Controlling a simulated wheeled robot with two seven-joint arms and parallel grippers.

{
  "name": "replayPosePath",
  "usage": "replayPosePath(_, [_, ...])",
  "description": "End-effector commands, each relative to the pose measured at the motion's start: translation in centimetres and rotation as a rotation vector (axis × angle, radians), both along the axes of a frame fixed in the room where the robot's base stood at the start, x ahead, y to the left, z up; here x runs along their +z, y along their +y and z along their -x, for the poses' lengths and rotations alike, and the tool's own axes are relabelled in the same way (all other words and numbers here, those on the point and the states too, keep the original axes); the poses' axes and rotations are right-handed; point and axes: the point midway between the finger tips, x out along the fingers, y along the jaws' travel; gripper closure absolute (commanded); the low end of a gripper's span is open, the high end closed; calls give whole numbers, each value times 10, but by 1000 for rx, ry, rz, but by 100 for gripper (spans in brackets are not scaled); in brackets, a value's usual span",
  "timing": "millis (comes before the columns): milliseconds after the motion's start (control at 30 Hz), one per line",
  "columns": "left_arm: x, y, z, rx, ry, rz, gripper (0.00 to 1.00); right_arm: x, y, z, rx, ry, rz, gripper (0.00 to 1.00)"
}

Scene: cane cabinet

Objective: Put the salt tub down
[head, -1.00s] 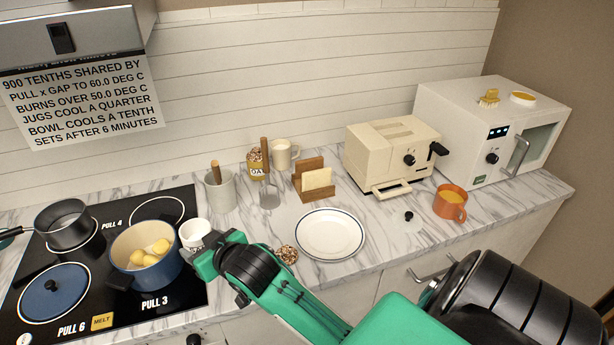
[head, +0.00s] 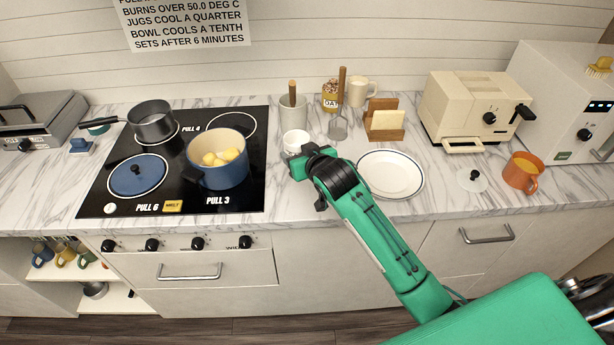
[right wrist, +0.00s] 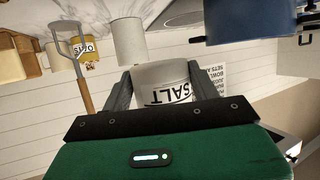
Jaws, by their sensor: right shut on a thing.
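The salt tub (head: 295,141) is a small white tub in front of the grey utensil crock and right of the blue pot. My right gripper (head: 303,159) is shut on it, and my green arm reaches in from the lower right. In the right wrist view, which is upside down, the tub (right wrist: 165,80) with its SALT label sits between the two dark fingers. I cannot tell whether its base touches the counter. My left gripper is not in view.
The blue pot (head: 217,170) with yellow lumps stands on the black hob (head: 120,195). A white plate (head: 392,175) lies to the right on the marble counter (head: 440,195).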

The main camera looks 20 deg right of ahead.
Motion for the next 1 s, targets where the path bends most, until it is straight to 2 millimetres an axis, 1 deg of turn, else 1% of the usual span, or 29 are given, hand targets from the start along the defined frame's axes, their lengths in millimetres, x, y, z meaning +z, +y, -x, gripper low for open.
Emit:
replayPosePath(33, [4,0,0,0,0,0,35,-14,0,1,-1,6,1,64])
replayPosePath(100, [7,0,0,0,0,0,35,-32,0,1,0,5,0,64])
replayPosePath(200, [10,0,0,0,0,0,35,-54,0,1,0,4,0,64])
replayPosePath(300, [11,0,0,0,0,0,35,-68,0,0,0,1,0,64])
replayPosePath(467, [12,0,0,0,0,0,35,-81,0,0,0,0,-1,64])
replayPosePath(600, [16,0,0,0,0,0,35,-101,0,0,-1,2,1,64])
replayPosePath(700, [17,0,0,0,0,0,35,-112,0,0,0,0,0,64])
replayPosePath(800, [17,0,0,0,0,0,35,-115,1,0,1,-1,-1,64])
replayPosePath(1000, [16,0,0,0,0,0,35,-115,0,0,0,-1,-1,64])
